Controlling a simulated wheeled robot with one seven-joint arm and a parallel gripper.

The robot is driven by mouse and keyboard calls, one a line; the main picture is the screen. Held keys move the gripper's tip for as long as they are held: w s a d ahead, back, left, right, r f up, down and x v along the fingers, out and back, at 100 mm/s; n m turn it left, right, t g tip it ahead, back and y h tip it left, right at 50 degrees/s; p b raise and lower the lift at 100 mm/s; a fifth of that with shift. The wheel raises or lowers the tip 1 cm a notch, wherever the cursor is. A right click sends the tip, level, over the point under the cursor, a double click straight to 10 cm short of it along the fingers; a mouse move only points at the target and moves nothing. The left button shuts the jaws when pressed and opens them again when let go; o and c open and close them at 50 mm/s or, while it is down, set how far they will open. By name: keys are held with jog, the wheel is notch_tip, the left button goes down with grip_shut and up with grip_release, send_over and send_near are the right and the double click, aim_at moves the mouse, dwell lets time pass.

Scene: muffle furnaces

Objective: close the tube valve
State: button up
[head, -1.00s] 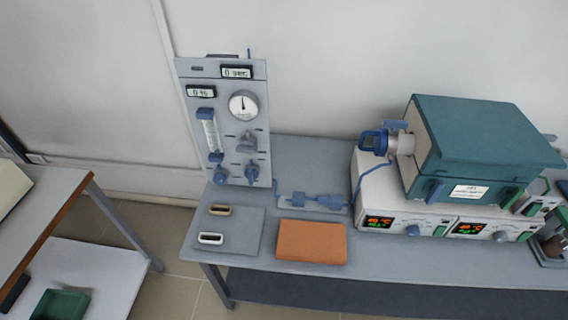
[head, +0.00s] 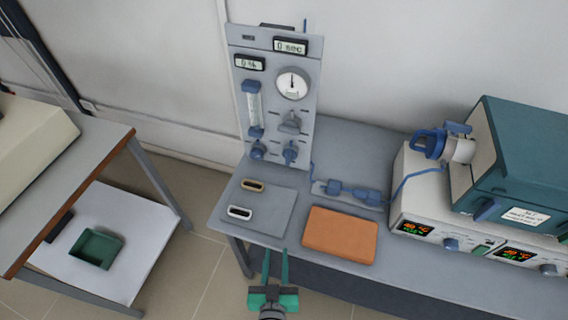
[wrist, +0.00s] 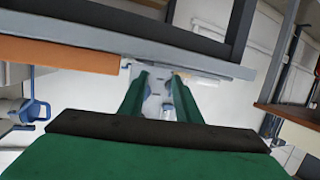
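A blue inline fitting with valve-like parts (head: 350,192) lies on the grey table, joined to thin blue tubing; I cannot tell its open or shut setting. The grey gas panel (head: 232,100) stands upright at the table's back left, with blue and grey knobs such as this one (head: 290,152), a flow tube and a round gauge. My gripper (head: 276,252) is at the table's front edge, below the panel and left of the orange block, apart from both. Its green fingers are spread and empty; they also show apart in the wrist view (wrist: 158,80).
An orange block (head: 340,235) and a grey mat (head: 268,212) with two small oval pieces lie near the front edge. A teal furnace (head: 525,140) with a blue-handled tube end (head: 445,146) stands right. A side table (head: 100,150) is left, with floor between.

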aim_at(287, 159)
jog(key=w+r, duration=0.1)
jog(key=w, duration=0.2)
jog(key=w+r+m+h, duration=0.1)
jog(key=w, duration=0.2)
jog(key=w+r+t+h, duration=0.1)
jog(key=w, duration=0.2)
jog(key=shift+w+a, duration=0.3)
jog(key=shift+w, duration=0.05)
jog(key=w+d+r+m+h, duration=0.1)
jog(key=w+r, duration=0.1)
jog(key=w, duration=0.4)
jog(key=w+d+r+m+h, duration=0.1)
jog(key=w+r, duration=0.1)
jog(key=w, duration=0.4)
jog(key=w+d+r+t+h, duration=0.1)
jog(key=w+r, duration=0.1)
jog(key=w, duration=0.4)
jog(key=shift+d+r+m, duration=0.2)
jog(key=shift+r+m, duration=0.15)
jog(key=shift+m, duration=0.05)
grip_shut()
jog(key=shift+a, duration=0.1)
